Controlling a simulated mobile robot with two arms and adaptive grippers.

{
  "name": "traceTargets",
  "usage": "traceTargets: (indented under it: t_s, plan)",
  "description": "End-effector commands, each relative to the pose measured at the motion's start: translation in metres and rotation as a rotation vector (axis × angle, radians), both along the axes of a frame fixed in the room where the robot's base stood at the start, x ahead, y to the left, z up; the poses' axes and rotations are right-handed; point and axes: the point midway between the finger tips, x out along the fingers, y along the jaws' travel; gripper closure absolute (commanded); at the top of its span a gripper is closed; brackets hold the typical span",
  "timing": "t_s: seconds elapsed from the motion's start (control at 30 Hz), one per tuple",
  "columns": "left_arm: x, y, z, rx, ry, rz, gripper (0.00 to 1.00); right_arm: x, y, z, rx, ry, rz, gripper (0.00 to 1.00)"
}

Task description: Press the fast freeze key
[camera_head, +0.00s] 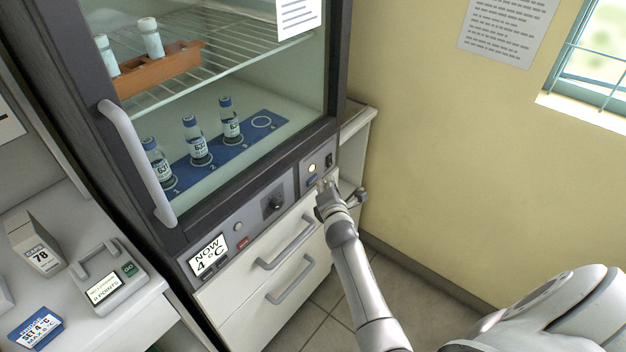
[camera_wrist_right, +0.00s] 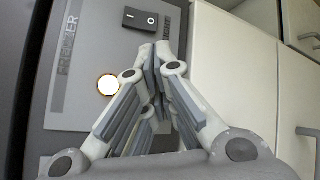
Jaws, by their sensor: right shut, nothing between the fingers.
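The freezer control panel (camera_head: 303,178) is at the lower right of the incubator front. It carries a lit round lamp (camera_head: 312,168), a black rocker switch (camera_head: 328,160) and a small blue key (camera_head: 312,181) below the lamp. My right gripper (camera_head: 321,186) is shut and empty, its fingertips close beside the blue key; I cannot tell if they touch it. In the right wrist view, the shut fingers (camera_wrist_right: 156,55) point at the panel, right of the lamp (camera_wrist_right: 107,84) and below the rocker switch (camera_wrist_right: 140,19). They cover part of the panel there. My left gripper is not in view.
The incubator's glass door has a grey handle (camera_head: 138,160); vials stand inside. Drawers with handles (camera_head: 287,243) are below. A counter at left holds small devices.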

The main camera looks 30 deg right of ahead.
Motion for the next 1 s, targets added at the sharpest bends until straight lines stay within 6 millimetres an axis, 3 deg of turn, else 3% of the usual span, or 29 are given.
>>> traceTargets:
  t_s: [0.17, 0.63, 1.0]
  plan:
    - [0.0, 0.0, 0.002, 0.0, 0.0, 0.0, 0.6, -0.003, -0.001, 0.0, 0.0, 0.001, -0.001, 1.0]
    - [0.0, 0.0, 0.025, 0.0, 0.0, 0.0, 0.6, -0.043, -0.018, 0.001, -0.001, 0.002, -0.002, 1.0]
    - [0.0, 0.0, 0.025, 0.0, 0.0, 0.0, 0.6, -0.046, -0.02, 0.0, 0.001, -0.001, -0.001, 1.0]
